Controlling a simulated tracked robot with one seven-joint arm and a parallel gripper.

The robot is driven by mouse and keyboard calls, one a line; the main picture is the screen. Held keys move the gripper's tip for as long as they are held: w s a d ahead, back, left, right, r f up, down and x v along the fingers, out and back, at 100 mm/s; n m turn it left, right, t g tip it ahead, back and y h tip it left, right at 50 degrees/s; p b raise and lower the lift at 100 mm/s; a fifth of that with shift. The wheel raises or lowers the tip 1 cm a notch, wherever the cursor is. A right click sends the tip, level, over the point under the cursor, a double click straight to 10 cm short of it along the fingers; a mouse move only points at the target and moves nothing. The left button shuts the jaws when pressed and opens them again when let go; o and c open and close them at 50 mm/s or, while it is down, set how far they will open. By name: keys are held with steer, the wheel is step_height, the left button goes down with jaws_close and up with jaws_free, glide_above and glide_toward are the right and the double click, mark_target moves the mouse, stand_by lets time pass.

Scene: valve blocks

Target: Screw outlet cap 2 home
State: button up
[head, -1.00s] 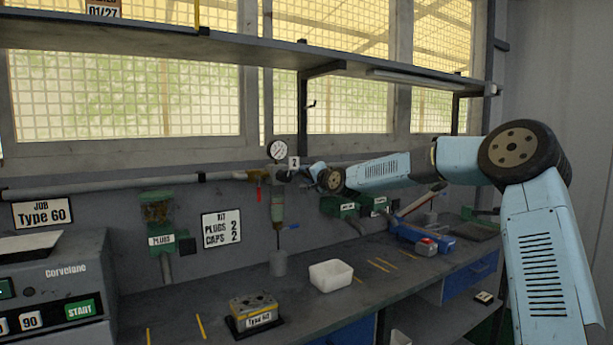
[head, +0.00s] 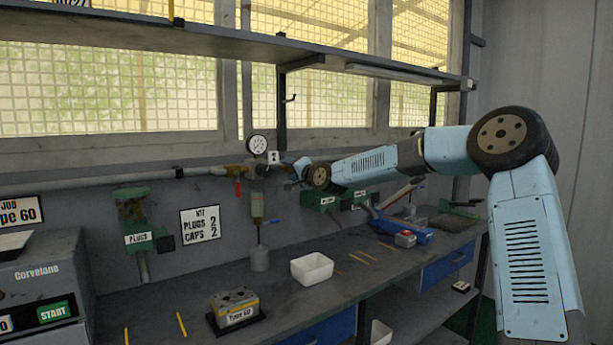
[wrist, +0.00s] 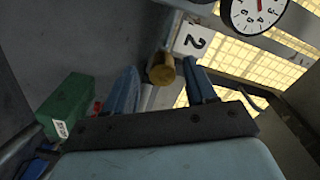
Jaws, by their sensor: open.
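A brass-coloured cap (wrist: 161,68) sits on the end of the outlet fitting under the "2" tag (wrist: 193,40) in the wrist view. My gripper (wrist: 161,72) is open, with one blue finger on each side of the cap and a visible gap to each. Whether the fingertips reach past the cap's face is unclear. In the head view my gripper (head: 293,172) is at the wall pipe, just right of the "2" tag (head: 273,157); the cap itself is too small or hidden there. How far the cap is screwed on cannot be told.
A pressure gauge (head: 258,144) stands above the fitting, close to my gripper. The bench holds a white tray (head: 312,268) and a Type 60 block (head: 236,309).

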steer(key=v, duration=1.1)
steer(key=shift+f, duration=0.1)
steer(key=s+d+f+n+g+h, duration=0.1)
steer(key=s+f+n+g+h, duration=0.45)
steer(key=s+f, duration=0.55)
steer(key=s+d+g+h, duration=0.1)
steer(key=s+d, duration=0.5)
steer(key=s, duration=0.6)
steer(key=s+d+r+g+h, duration=0.1)
steer(key=s+d+h, duration=0.1)
steer(key=s+d, duration=0.5)
steer(key=s+d+r+g+h, duration=0.1)
steer(key=s+d, duration=0.5)
steer(key=s, duration=1.2)
steer(key=shift+s+d+g, duration=0.25)
steer(key=shift+d+g, duration=0.05)
steer(key=shift+g, duration=0.15)
